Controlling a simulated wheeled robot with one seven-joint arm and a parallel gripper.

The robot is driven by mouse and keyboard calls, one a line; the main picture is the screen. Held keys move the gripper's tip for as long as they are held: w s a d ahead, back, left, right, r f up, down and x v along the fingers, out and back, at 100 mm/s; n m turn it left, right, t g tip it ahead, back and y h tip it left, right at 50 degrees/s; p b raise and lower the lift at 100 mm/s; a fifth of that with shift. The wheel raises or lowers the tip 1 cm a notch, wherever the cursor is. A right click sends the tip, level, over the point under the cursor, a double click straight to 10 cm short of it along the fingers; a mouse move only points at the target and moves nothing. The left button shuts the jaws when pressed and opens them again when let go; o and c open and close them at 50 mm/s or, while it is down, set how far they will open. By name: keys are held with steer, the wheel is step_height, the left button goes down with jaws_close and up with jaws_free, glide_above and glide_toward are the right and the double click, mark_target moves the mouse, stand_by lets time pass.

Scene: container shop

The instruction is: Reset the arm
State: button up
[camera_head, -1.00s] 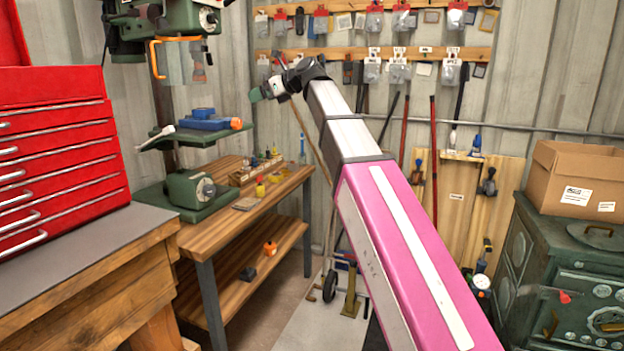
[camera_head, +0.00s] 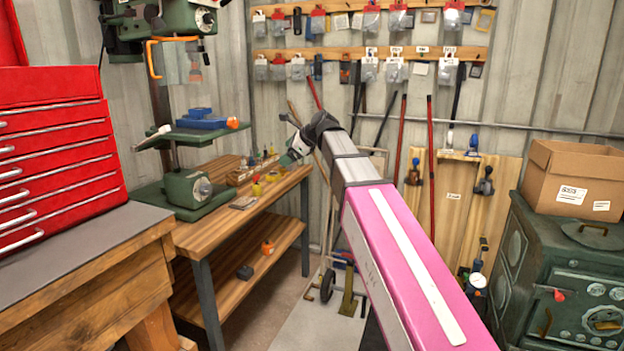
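My arm, a pink and white telescoping boom, reaches from the lower right toward the middle of the camera view. My gripper (camera_head: 288,160) is at its far end, small and partly turned away. It appears in front of the right end of the wooden workbench (camera_head: 200,238), near its top. I cannot make out its fingers well enough to tell if it is open or shut. No held object can be made out.
A red tool chest (camera_head: 55,140) stands at left on a nearer bench. A green drill press (camera_head: 180,150) stands on the wooden workbench, with small yellow items beside it. A green stove (camera_head: 560,270) with a cardboard box (camera_head: 575,180) is at right. Tools hang on the back wall.

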steer(key=s+d+f+n+g+h, duration=0.1)
steer(key=s+d+f+n+h, duration=0.15)
steer(key=d+f, duration=0.45)
steer(key=s+d+f+n+h, duration=0.1)
steer(key=s+d+f+n, duration=0.15)
steer(key=f, duration=0.85)
steer(key=s+d+f+n+g+h, duration=0.1)
steer(key=s+d+f+n, duration=0.2)
steer(key=f, duration=0.6)
steer(key=s+d+f+n+g+h, duration=0.1)
steer(key=s+d+f+n+h, duration=0.1)
steer(key=s+d+f+n, duration=0.3)
steer(key=s+d+f+n+g+h, duration=0.2)
steer(key=s+d+f+n, duration=0.3)
steer(key=s+d+f, duration=0.4)
step_height(320, 180, down, 5)
steer(key=shift+s+d+f, duration=0.1)
steer(key=shift+s+d, duration=0.15)
steer(key=shift+s, duration=0.15)
steer(key=shift+h, duration=0.25)
